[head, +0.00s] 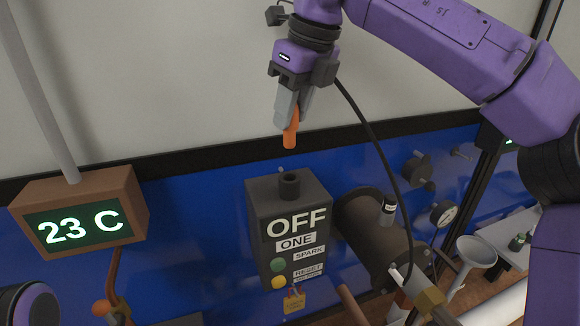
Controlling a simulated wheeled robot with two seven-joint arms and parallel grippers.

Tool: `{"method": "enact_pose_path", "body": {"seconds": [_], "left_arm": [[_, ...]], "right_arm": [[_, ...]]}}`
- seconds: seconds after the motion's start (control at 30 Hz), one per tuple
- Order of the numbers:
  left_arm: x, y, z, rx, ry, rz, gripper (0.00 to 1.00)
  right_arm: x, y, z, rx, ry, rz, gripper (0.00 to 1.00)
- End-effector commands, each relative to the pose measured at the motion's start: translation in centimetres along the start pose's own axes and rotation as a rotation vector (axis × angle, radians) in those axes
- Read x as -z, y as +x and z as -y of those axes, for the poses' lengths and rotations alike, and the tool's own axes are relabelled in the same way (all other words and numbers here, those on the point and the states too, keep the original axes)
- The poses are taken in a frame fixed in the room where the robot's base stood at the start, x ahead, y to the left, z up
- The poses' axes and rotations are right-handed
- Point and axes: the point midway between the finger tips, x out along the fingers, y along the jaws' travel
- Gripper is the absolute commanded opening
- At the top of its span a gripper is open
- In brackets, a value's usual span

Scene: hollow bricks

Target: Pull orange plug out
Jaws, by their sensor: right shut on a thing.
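The orange plug (291,133) is held in my right gripper (293,110), whose grey fingers are shut on its upper part. The plug points down and hangs clear above the dark box (258,225). A dark round socket (290,184) stands on the box's top, below the plug, with a visible gap between them. The box's face reads OFF, ONE, SPARK and RESET, with a green and a yellow button. My left gripper is out of view; only a part of my left arm shows at the bottom left corner.
A brown display (128,190) reading 23 C stands at the left. Right of the box are a dark cylinder (372,240), a gauge (443,213) and a white funnel (477,250). A black cable (372,135) runs down from near my right gripper. A yellow padlock (294,301) hangs below the box.

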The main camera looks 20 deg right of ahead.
Motion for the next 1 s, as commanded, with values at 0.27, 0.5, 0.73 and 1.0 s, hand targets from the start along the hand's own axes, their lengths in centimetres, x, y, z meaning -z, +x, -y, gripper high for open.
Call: {"method": "enact_pose_path", "body": {"seconds": [0.27, 0.5, 0.73, 1.0], "left_arm": [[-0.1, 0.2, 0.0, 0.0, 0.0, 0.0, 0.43], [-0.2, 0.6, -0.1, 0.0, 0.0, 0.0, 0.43], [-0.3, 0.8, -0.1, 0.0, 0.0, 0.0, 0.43], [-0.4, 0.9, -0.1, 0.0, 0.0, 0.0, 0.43]], "right_arm": [[0.3, -0.3, -0.5, 0.001, -0.001, 0.002, 0.03], [1.6, -1.4, -2.1, 0.001, -0.002, 0.001, 0.03], [2.7, -2.5, -3.7, 0.0, -0.001, 0.001, 0.03], [3.3, -3.1, -4.5, 0.0, 0.0, 0.0, 0.03]]}}
